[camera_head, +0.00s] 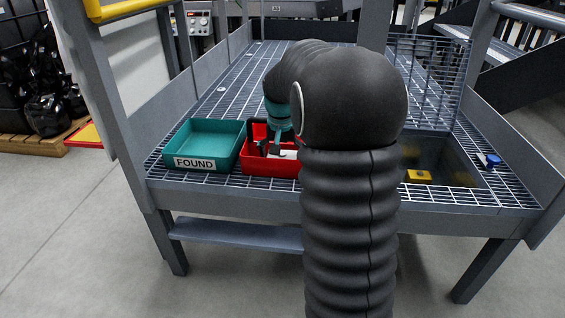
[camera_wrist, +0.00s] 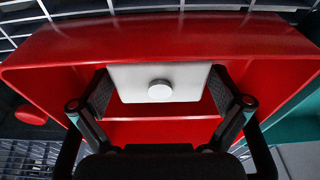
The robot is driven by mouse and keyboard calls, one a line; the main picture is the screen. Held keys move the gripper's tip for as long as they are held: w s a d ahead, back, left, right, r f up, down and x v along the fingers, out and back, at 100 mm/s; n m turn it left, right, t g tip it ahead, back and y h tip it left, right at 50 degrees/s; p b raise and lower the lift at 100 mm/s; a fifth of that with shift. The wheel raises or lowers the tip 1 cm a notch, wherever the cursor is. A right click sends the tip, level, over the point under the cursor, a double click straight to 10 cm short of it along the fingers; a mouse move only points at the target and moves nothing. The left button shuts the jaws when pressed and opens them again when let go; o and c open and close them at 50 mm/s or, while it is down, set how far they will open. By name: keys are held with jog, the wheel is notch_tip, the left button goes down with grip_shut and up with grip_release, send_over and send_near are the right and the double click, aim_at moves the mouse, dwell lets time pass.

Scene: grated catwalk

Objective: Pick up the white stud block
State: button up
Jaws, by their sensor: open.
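The white stud block (camera_wrist: 126,82) has a flat pale face with one round stud. It lies inside the red tray (camera_wrist: 160,40), by the tray wall at the top of the wrist view. My gripper (camera_wrist: 160,92) is open, with one dark finger at each side of the block. The fingertips are very near its left and right edges; I cannot tell whether they touch. In the head view, my gripper (camera_head: 270,146) is down in the red tray (camera_head: 262,168), and a white part of the block (camera_head: 290,154) shows. My arm hides the rest.
A teal tray (camera_head: 212,134) labelled FOUND stands left of the red tray. To the right, a sunken opening (camera_head: 452,166) in the grating holds a yellow block (camera_head: 418,176). A blue item (camera_head: 493,160) lies at the far right. A red disc (camera_wrist: 31,115) shows in the wrist view.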

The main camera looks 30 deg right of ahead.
jog(key=c, duration=1)
jog(key=shift+r, duration=0.15)
